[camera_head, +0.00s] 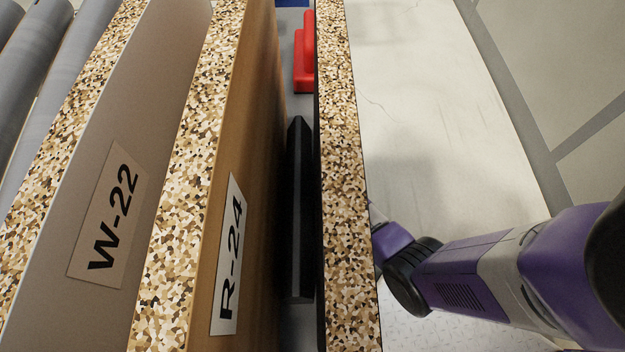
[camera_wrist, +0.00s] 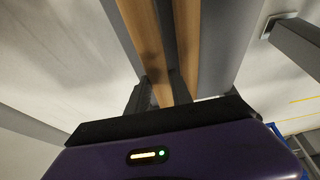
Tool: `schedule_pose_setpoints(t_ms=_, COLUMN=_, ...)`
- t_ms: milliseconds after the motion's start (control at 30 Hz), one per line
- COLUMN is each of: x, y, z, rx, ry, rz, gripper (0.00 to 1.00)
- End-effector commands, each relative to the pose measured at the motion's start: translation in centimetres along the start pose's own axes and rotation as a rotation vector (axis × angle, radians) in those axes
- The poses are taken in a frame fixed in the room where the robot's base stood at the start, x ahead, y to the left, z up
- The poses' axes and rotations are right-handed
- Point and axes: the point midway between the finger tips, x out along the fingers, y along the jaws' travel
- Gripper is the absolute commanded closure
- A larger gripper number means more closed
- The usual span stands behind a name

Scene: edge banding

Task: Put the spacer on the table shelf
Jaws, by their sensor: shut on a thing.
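My gripper (camera_wrist: 158,97) is shut on a thin piece with a wood-coloured edge (camera_wrist: 146,50), seen between its fingers in the wrist view. Whether this piece is the spacer or a panel, I cannot tell. In the head view my gripper is hidden; my purple arm runs behind the rightmost speckled-edged panel (camera_head: 350,180). A long black bar (camera_head: 299,220) lies in the gap between that panel and the panel labelled R-24 (camera_head: 228,255). I cannot tell whether the bar is the spacer. No table shelf can be made out for sure.
A panel labelled W-22 (camera_head: 105,215) stands left of R-24. Grey rollers (camera_head: 40,75) lie at the far left. A red object (camera_head: 304,55) sits farther along the narrow gap. The pale floor (camera_head: 440,110) right of the panels looks clear apart from my arm.

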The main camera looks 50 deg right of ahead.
Motion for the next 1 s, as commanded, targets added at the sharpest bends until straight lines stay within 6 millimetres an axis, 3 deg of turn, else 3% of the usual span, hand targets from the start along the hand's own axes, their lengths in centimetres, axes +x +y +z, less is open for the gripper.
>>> schedule_pose_setpoints(t_ms=267, x=3.2, y=0.0, z=1.4, rx=-0.001, ry=0.0, rz=0.001, gripper=1.0)
schedule_pose_setpoints(t_ms=667, x=3.6, y=0.0, z=1.5, rx=-0.001, ry=0.0, rz=0.0, gripper=1.0)
schedule_pose_setpoints(t_ms=700, x=3.5, y=0.0, z=1.5, rx=0.0, ry=0.0, rz=0.001, gripper=0.66)
schedule_pose_setpoints(t_ms=767, x=3.5, y=0.0, z=1.5, rx=0.0, ry=0.0, rz=0.001, gripper=0.54)
schedule_pose_setpoints(t_ms=1000, x=3.5, y=0.0, z=1.5, rx=0.0, ry=0.0, rz=0.001, gripper=0.52)
